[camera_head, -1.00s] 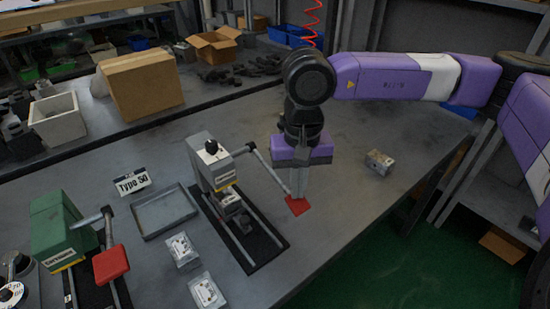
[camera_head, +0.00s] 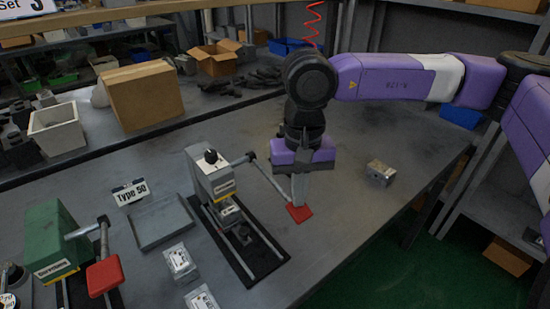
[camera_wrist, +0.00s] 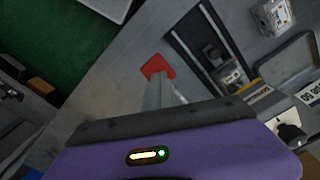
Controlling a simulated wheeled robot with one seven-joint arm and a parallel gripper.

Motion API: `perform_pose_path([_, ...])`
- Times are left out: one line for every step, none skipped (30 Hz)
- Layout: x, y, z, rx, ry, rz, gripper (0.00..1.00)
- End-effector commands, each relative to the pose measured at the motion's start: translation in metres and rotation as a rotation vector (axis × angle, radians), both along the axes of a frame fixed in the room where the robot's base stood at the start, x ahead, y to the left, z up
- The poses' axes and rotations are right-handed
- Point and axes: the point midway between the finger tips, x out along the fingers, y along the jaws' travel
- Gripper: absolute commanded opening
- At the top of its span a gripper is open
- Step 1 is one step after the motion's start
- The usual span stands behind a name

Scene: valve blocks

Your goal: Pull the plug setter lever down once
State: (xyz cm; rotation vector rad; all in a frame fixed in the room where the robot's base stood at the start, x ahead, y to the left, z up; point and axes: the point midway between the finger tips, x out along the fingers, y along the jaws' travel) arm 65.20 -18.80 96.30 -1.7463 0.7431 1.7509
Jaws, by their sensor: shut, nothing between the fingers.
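A grey-white press (camera_head: 212,180) with a black knob stands on dark rails. Its lever (camera_head: 270,182) slopes down to the right and ends in a red pad (camera_head: 299,213). A small block (camera_head: 229,212) sits under the press head. My gripper (camera_head: 299,203) is shut and points down, its tips at the red pad; I cannot tell whether they touch. In the wrist view the shut fingers (camera_wrist: 154,84) reach to the near edge of the red pad (camera_wrist: 157,66). A green press (camera_head: 52,240) on the left has its own lever with a red pad (camera_head: 104,275). The labels are too small to read.
A grey tray (camera_head: 160,222) lies left of the grey-white press, by a "Type 50" sign (camera_head: 131,191). Metal blocks (camera_head: 180,262) lie in front of the tray, another block (camera_head: 380,172) at right. A cardboard box (camera_head: 140,93) stands behind.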

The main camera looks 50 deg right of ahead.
Motion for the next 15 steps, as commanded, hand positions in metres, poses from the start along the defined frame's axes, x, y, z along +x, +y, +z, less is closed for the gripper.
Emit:
perform_pose_path([0.002,-0.001,0.007,-0.002,-0.006,-0.002,0.00])
perform_pose_path([0.002,-0.001,0.010,-0.002,-0.006,-0.002,0.00])
perform_pose_path([0.002,-0.001,0.014,-0.003,-0.007,-0.002,0.00])
perform_pose_path([0.002,-0.001,0.016,-0.003,-0.007,-0.002,0.00])
perform_pose_path([0.002,-0.001,0.019,-0.003,-0.007,-0.002,0.00])
perform_pose_path([0.002,-0.001,0.023,-0.003,-0.006,-0.002,0.00])
perform_pose_path([0.002,-0.001,0.025,-0.002,-0.005,-0.002,0.00])
perform_pose_path([0.002,-0.001,0.028,-0.002,-0.005,-0.002,0.00])
perform_pose_path([0.002,-0.001,0.032,-0.002,-0.005,-0.002,0.00])
perform_pose_path([0.001,-0.001,0.034,-0.002,-0.005,-0.001,0.00])
perform_pose_path([0.001,-0.001,0.037,-0.002,-0.005,-0.001,0.00])
perform_pose_path([0.002,-0.001,0.041,-0.001,-0.004,-0.001,0.00])
perform_pose_path([0.001,-0.001,0.043,-0.001,-0.004,-0.001,0.00])
perform_pose_path([0.001,0.000,0.046,-0.001,-0.004,-0.001,0.00])
perform_pose_path([0.001,0.000,0.049,-0.001,-0.004,-0.001,0.00])
